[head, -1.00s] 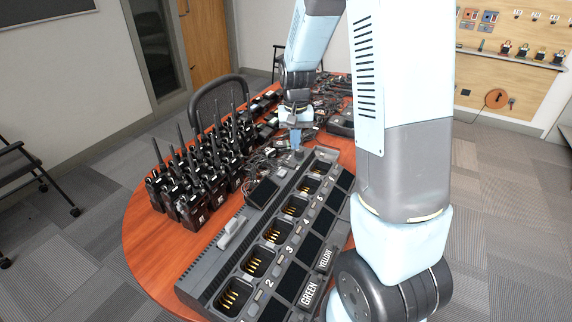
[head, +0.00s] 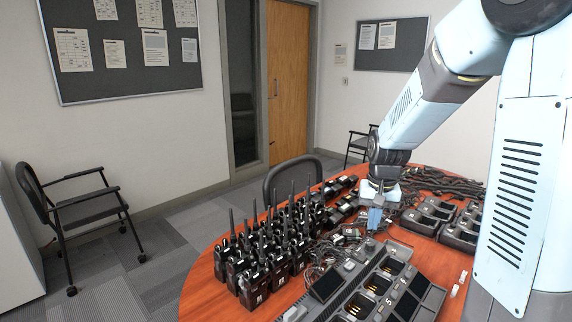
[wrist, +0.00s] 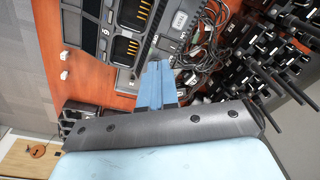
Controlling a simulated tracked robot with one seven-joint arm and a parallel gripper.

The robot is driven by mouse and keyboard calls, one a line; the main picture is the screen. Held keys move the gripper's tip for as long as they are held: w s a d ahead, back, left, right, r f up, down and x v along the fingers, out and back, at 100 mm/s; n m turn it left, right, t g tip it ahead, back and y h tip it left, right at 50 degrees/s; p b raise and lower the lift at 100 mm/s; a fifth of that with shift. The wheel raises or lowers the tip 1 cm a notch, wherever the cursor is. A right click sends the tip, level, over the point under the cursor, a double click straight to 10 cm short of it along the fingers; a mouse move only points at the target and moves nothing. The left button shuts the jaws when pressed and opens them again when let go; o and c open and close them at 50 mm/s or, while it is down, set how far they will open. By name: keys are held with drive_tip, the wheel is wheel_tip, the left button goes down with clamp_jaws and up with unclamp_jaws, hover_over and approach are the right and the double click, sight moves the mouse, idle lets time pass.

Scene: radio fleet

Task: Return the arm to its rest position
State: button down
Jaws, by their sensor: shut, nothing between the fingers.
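My gripper (head: 375,218) is above the far end of the charger on the red-brown table, pointing down. Its blue fingers (wrist: 160,84) are together in the wrist view, with nothing between them. My arm comes in from the upper right of the head view and bends down at the wrist. In the wrist view the fingers lie over the edge of the charger (wrist: 93,40) near a tangle of black cables. I cannot tell the exact height of the fingertips above the table.
Several black radios with antennas (head: 262,250) stand left of the charger (head: 330,310). More chargers (head: 432,215) and cables (head: 445,183) lie at the back right. A chair (head: 293,180) stands behind the table, another (head: 80,205) at far left. Carpet left of the table is clear.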

drive_tip(key=s+r+n+t, duration=0.1)
drive_tip(key=s+r+t, duration=0.1)
drive_tip(key=s+r, duration=0.5)
drive_tip(key=s+r+n+t, duration=0.1)
drive_tip(key=s+r+t, duration=0.1)
drive_tip(key=s+r, duration=0.6)
drive_tip(key=shift+s+a+r+t, duration=0.15)
drive_tip(key=shift+s+a+t, duration=0.2)
drive_tip(key=shift+s, duration=3.05)
